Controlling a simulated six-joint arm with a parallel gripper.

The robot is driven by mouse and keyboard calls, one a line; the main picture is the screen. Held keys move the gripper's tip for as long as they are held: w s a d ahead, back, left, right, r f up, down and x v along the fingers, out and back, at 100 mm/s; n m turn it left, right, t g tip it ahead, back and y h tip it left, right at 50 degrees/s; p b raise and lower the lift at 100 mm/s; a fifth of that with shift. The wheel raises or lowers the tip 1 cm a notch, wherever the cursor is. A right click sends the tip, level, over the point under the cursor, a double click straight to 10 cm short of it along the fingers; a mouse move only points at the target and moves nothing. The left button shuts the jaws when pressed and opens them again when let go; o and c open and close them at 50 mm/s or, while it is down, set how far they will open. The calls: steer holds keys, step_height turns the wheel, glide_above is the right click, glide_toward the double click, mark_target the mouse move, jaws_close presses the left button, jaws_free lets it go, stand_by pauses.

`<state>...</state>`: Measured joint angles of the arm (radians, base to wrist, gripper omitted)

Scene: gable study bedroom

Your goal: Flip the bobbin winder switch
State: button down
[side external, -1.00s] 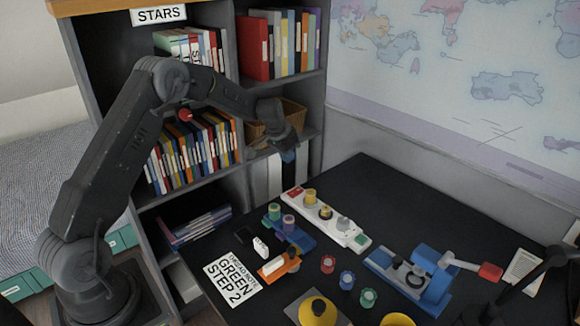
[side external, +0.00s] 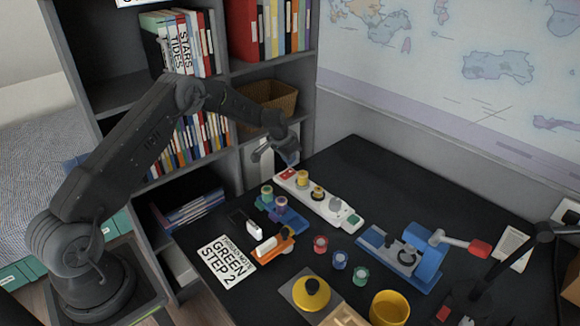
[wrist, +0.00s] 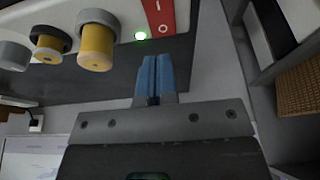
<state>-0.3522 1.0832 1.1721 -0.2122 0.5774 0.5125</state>
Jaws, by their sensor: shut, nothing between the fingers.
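The bobbin winder (side external: 318,200) is a long white unit on the black table, with yellow and grey spools on top. Its red rocker switch (side external: 287,174) is at its far left end. In the wrist view the switch (wrist: 158,16) shows I and O marks, beside a lit green lamp (wrist: 141,36). My gripper (side external: 291,160) is just above the switch end, and its blue fingers (wrist: 154,62) are shut and empty. In the wrist view the fingertips appear just below the switch; I cannot tell whether they touch it.
A blue holder (side external: 282,212) with spools and an orange holder (side external: 272,246) stand left of the winder. Small spools (side external: 340,260) and a blue device with a red-knobbed lever (side external: 420,254) are nearer the front. A bookshelf (side external: 235,68) borders the table behind.

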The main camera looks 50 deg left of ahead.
mark_target(288, 174)
steer(key=shift+s+x, duration=0.2)
steer(key=shift+x, duration=0.7)
steer(key=shift+s+x, duration=0.2)
steer(key=shift+x, duration=0.7)
steer(key=shift+f, duration=0.15)
steer(key=shift+w+f, duration=0.2)
steer(key=shift+f, duration=0.25)
steer(key=shift+s, duration=0.1)
steer(key=shift+s+f, duration=0.1)
steer(key=shift+s, duration=0.75)
